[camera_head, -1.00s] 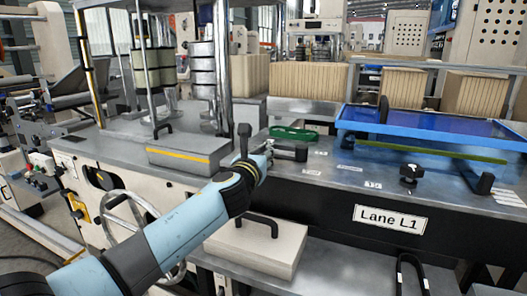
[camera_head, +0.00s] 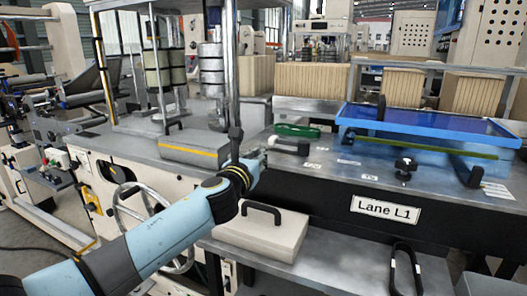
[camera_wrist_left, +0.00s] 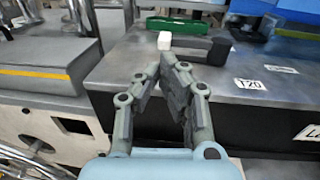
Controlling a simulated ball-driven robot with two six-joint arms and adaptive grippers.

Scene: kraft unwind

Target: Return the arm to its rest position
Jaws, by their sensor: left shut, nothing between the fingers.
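My left arm comes in from the lower left in the head view. My left gripper (camera_head: 258,155) is over the front edge of the metal bench (camera_head: 335,180), partly hidden behind my own wrist. In the left wrist view, its two fingers (camera_wrist_left: 170,62) come together at the tips, shut with nothing between them. A black-handled tool with a white end (camera_wrist_left: 195,44) lies on the bench just beyond the fingertips, apart from them. It also shows in the head view (camera_head: 290,146). My right gripper is in neither view.
A green tray (camera_head: 297,131) lies behind the tool. A blue tray (camera_head: 430,122) stands at the right. A grey box with a yellow stripe (camera_head: 192,151) is left of the gripper. A handled beige box (camera_head: 262,236) sits on the lower shelf. A handwheel (camera_head: 130,205) stands at the left.

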